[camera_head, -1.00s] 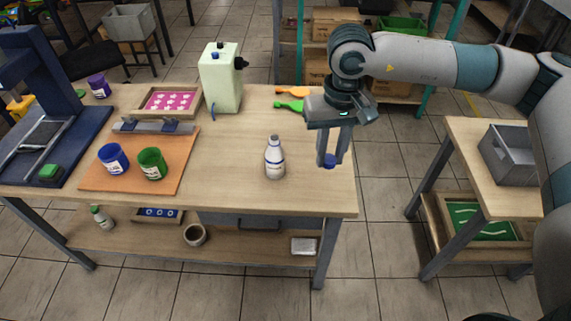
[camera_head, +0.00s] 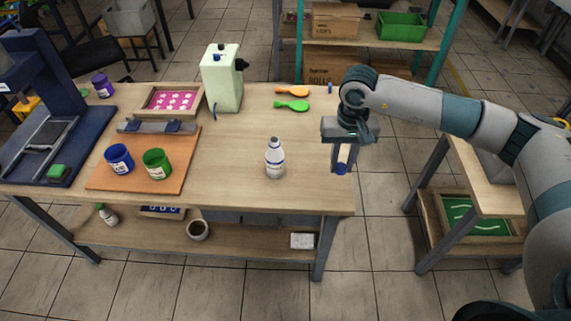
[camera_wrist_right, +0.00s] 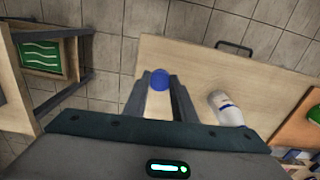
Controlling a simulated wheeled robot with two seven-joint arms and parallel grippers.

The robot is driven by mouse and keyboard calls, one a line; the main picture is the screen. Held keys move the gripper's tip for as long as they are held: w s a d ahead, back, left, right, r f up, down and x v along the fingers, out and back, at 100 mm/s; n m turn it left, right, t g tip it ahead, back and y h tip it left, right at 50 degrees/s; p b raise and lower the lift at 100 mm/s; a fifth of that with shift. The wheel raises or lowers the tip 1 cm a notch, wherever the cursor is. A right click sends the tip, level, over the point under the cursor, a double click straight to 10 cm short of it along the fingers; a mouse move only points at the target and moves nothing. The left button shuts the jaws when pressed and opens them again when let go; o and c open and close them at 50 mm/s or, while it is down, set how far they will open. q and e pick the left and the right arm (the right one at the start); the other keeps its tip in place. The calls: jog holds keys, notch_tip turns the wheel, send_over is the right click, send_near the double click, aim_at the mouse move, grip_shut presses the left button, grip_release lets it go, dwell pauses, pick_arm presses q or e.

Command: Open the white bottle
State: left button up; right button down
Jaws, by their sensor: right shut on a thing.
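The white bottle (camera_head: 274,160) with blue bands stands upright on the table, right of its middle. It also shows in the wrist view (camera_wrist_right: 227,108), to the right of my gripper. Its top looks greyish, with no blue cap on it. My right gripper (camera_head: 341,168) is shut on a small blue cap (camera_head: 341,170), held between the fingertips near the table's right edge, apart from the bottle. The blue cap (camera_wrist_right: 160,79) shows clearly between the fingertips in the wrist view. My left gripper is not in view.
An orange board (camera_head: 132,179) holds a blue jar (camera_head: 118,160) and a green jar (camera_head: 157,164). A pale green canister (camera_head: 222,79) stands at the back, with orange and green tools (camera_head: 292,106) to its right. The table (camera_head: 236,180) is clear around the bottle.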

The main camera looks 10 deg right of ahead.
jog(key=shift+w+a+f+p, duration=0.25)
jog(key=shift+w+a+p, duration=0.1)
jog(key=shift+w, duration=0.1)
jog(key=w+a+f+p, duration=0.1)
jog(key=w+a+f, duration=0.1)
jog(key=w+a+f+p, duration=0.1)
jog(key=w+f, duration=0.1)
jog(key=w, duration=0.1)
jog(key=w+a+f+p, duration=0.1)
jog(key=w+a+p, duration=0.1)
jog(key=shift+w+a+f, duration=0.35)
jog(key=shift+w+f, duration=0.05)
jog(key=shift+w+a+f, duration=0.2)
jog(key=shift+w+f, duration=0.15)
jog(key=shift+w, duration=0.05)
